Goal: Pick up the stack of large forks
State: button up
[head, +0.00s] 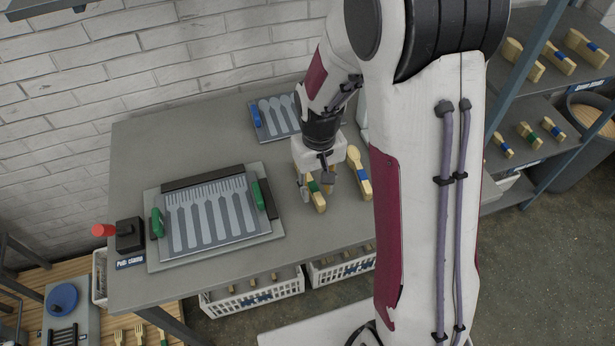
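A wooden stack with a green band (318,201) lies on the grey table, partly hidden under my gripper (315,186). Its far end is covered, so I cannot make out fork tines. My gripper points down, with one finger to each side of this stack. I cannot tell whether the fingers touch it. A second wooden stack with a blue band (358,173) lies just to the right; its rounded end looks like spoons.
A fork-shaped press plate (212,215) with green handles sits at the table's left, beside a red-knobbed clamp (104,230). A spoon plate (272,118) lies behind my gripper. White baskets (252,296) stand below the front edge. Shelves at right hold several banded stacks (528,134).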

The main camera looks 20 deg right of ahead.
aim_at(318, 198)
jog(key=shift+d+f, duration=0.2)
jog(key=shift+f, duration=0.7)
jog(key=shift+w+f, duration=0.1)
jog(key=shift+f, duration=0.85)
grip_shut()
